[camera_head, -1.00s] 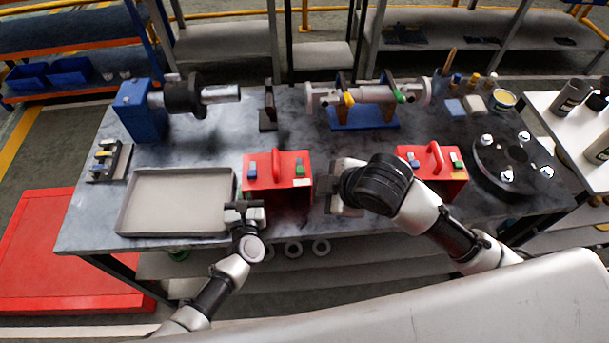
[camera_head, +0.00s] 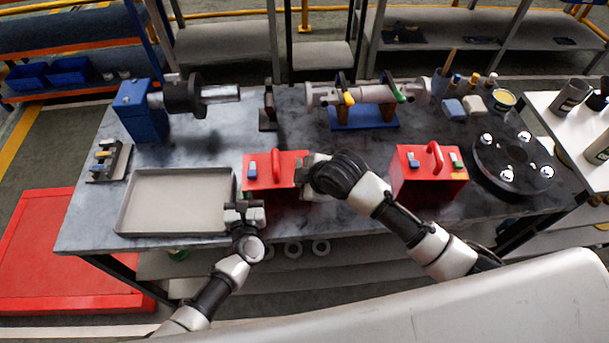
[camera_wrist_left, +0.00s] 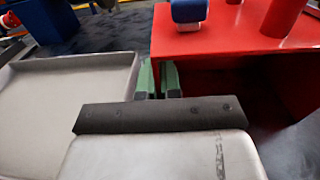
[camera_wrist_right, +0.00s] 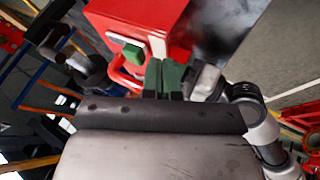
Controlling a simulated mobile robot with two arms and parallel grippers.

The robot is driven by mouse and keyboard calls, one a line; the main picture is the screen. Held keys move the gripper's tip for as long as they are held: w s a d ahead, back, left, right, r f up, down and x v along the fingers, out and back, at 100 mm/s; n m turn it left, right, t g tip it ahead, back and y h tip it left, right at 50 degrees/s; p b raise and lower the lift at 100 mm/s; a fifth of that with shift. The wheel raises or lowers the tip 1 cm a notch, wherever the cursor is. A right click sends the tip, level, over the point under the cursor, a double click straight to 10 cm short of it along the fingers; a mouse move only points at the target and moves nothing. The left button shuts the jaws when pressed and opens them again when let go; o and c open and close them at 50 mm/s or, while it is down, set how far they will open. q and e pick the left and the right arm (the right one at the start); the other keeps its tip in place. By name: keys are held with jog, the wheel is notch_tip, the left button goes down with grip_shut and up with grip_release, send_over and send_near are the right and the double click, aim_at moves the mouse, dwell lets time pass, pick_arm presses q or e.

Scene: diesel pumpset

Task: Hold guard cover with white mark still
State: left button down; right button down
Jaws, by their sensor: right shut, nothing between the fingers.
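The guard cover with the white mark (camera_head: 262,178) is the left red box, with a red handle and a blue block on top. It sits on the table beside the grey tray. My left gripper (camera_head: 243,207) is at its left wall; in the left wrist view its fingers (camera_wrist_left: 158,80) straddle the wall's front edge and look closed on it. My right gripper (camera_head: 303,172) is over the cover's right end, hiding its green block and mark in the head view. In the right wrist view its fingers (camera_wrist_right: 164,78) are together beside the handle, and the white mark (camera_wrist_right: 157,45) shows.
A second red cover (camera_head: 430,176) stands to the right, with a dark round flange (camera_head: 512,160) beyond it. The grey tray (camera_head: 178,232) lies left of my left gripper. A blue-based shaft assembly (camera_head: 362,117) stands behind. The table between the covers is partly free.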

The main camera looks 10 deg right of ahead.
jog(key=shift+w+d, duration=0.1)
jog(key=shift+w, duration=0.4)
jog(key=shift+w, duration=0.1)
jog(key=shift+w+d, duration=0.1)
jog(key=shift+w, duration=1.4)
jog(key=shift+s+r, duration=0.1)
jog(key=s+d+r, duration=0.3)
jog(key=s+r, duration=0.5)
jog(key=s, duration=0.1)
jog(key=shift+f, duration=0.1)
